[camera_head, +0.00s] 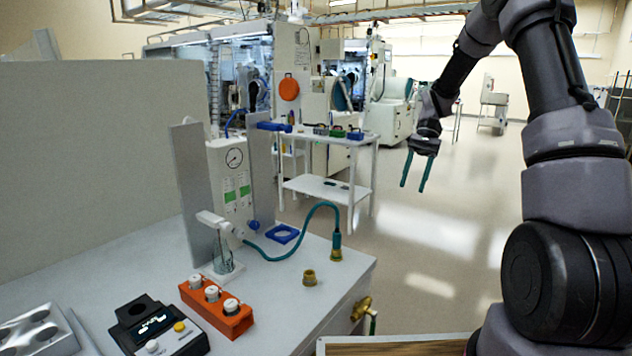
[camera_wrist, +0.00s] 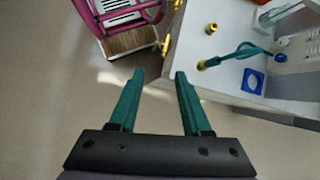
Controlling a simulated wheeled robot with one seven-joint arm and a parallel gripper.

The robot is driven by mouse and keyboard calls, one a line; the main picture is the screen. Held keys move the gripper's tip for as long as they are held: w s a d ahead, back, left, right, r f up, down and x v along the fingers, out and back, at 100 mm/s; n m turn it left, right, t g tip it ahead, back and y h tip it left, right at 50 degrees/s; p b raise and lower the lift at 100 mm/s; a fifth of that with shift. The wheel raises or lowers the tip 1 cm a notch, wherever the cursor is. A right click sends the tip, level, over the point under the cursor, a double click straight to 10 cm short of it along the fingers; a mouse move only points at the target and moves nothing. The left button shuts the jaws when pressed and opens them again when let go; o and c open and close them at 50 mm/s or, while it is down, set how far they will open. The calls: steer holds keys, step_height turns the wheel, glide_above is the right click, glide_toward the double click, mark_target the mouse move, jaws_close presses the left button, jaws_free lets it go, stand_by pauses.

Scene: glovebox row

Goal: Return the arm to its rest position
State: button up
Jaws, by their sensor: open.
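My gripper (camera_head: 416,172) hangs in the open floor space to the right of the white bench, its two teal fingers pointing down and apart. In the wrist view the gripper (camera_wrist: 157,82) shows both fingers spread with nothing between them, above bare floor. My arm comes in from the right side of the head view and reaches up and over to the gripper. The gripper touches nothing that I can see.
The white bench (camera_head: 262,300) carries an orange block with white-capped vials (camera_head: 216,304), a black device with a display (camera_head: 155,328), a teal hose (camera_head: 300,238) and a brass fitting (camera_head: 310,278). A white cart (camera_head: 318,186) stands behind. The floor (camera_head: 440,235) around the gripper is clear.

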steer(key=s+a+r+t+h, duration=0.15)
steer(key=s+r+t, duration=0.45)
steer(key=s+r, duration=0.7)
steer(key=s+r+t, duration=0.6)
steer(key=s, duration=0.4)
steer(key=shift+s+d+r+n+t+h, duration=0.15)
steer(key=shift+s+r+n+t+h, duration=0.15)
steer(key=shift+s+r+h, duration=0.1)
